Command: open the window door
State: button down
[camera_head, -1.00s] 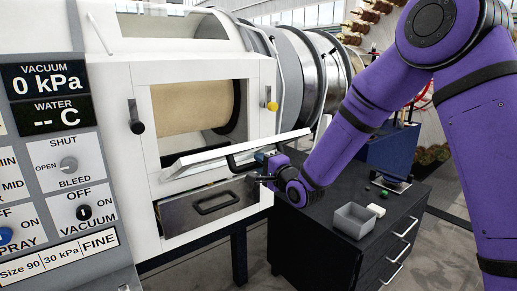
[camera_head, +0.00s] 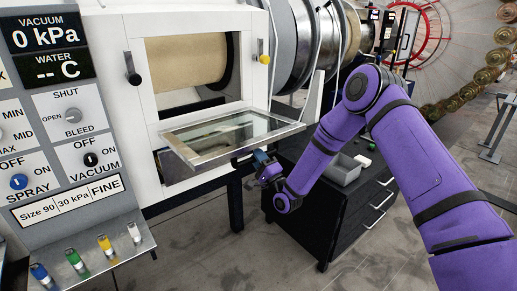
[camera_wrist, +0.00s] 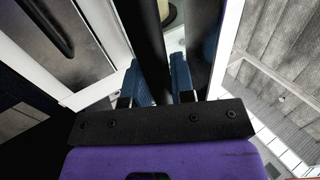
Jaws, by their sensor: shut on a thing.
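The window door (camera_head: 235,135) is a glass pane in a metal frame. It is hinged along its lower edge on the white cabinet (camera_head: 138,125) and juts outward, its glass facing mostly up. The window opening (camera_head: 190,62) above it is uncovered, with a tan drum inside. My gripper (camera_head: 260,158) is at the door's outer edge, from below and in front, shut on its dark handle (camera_head: 240,156). In the wrist view my blue fingers (camera_wrist: 160,78) stand close together by dark bars; the exact grip is partly hidden.
The control panel (camera_head: 62,110) with colored switches is at left. Floor in front is open.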

jog(key=shift+w+a+f+t+y, duration=0.15)
jog(key=shift+f+t, duration=0.1)
jog(key=shift+f, duration=0.6)
jog(key=shift+d+f+t+y, duration=0.15)
jog(key=shift+f+t, duration=0.1)
jog(key=shift+f, duration=0.6)
jog(key=shift+a+f, duration=0.1)
jog(key=c, duration=1)
grip_release()
jog(key=shift+w, duration=0.1)
jog(key=shift+o, duration=0.2)
jog(key=v, duration=1)
jog(key=shift+s+f, duration=0.2)
jog(key=shift+s, duration=0.1)
